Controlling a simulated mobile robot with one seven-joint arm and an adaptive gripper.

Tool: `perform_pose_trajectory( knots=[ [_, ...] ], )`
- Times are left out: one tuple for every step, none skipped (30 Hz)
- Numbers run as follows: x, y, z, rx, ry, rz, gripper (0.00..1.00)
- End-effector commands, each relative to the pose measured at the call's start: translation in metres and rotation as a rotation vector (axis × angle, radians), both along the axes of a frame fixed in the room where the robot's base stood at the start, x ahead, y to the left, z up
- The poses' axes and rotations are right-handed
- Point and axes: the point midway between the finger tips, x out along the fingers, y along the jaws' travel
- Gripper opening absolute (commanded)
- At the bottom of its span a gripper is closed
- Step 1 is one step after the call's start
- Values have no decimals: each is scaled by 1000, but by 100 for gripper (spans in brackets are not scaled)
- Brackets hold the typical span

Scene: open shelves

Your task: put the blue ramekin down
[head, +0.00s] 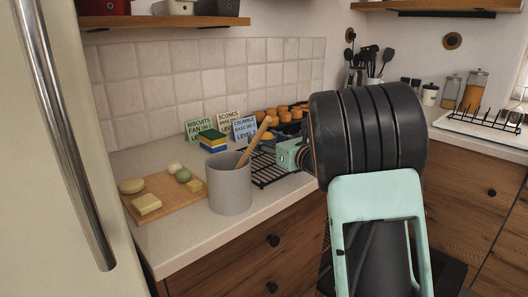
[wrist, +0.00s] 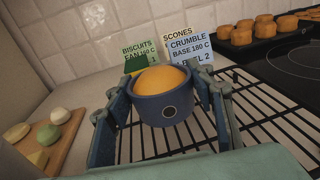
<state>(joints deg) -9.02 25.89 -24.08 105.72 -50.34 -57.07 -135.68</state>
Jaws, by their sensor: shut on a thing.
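The blue ramekin (wrist: 163,108) with a domed orange filling sits between my gripper's two fingers in the wrist view. My gripper (wrist: 165,92) is shut on its sides. The ramekin looks upright, over the black wire rack (wrist: 139,148). I cannot tell whether its base touches the rack. In the head view my gripper (head: 290,153) reaches over the rack (head: 270,168) from the right, and the ramekin is hard to make out behind the wooden spoon.
A grey crock (head: 229,188) with a wooden spoon stands in front of the rack. A cutting board (head: 165,205) with food lies left. Recipe cards (head: 245,129) and a sponge stack (head: 212,141) stand behind.

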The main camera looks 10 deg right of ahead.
Motion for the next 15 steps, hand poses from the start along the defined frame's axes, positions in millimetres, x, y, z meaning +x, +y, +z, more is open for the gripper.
perform_pose_trajectory(
  knots=[
    [2, 2, -3, 1, -1, 1, 22],
    [4, 3, -5, 1, 0, 1, 22],
    [6, 4, -10, 1, 0, 1, 22],
    [8, 5, -14, 1, 2, 2, 22],
    [7, 4, -20, 1, 2, 2, 22],
    [7, 4, -27, 1, 3, 2, 22],
    [7, 4, -32, 2, 3, 1, 22],
    [7, 4, -35, 2, 2, 0, 22],
    [7, 4, -38, 2, 0, 1, 22],
    [6, 4, -39, 1, -2, 1, 22],
    [6, 4, -39, 1, -2, 1, 22],
    [6, 4, -38, 1, -3, 1, 22],
    [6, 4, -38, 1, -3, 1, 22],
    [6, 4, -38, 0, -2, 1, 22],
    [6, 4, -38, 0, -2, 1, 22]
  ],
)
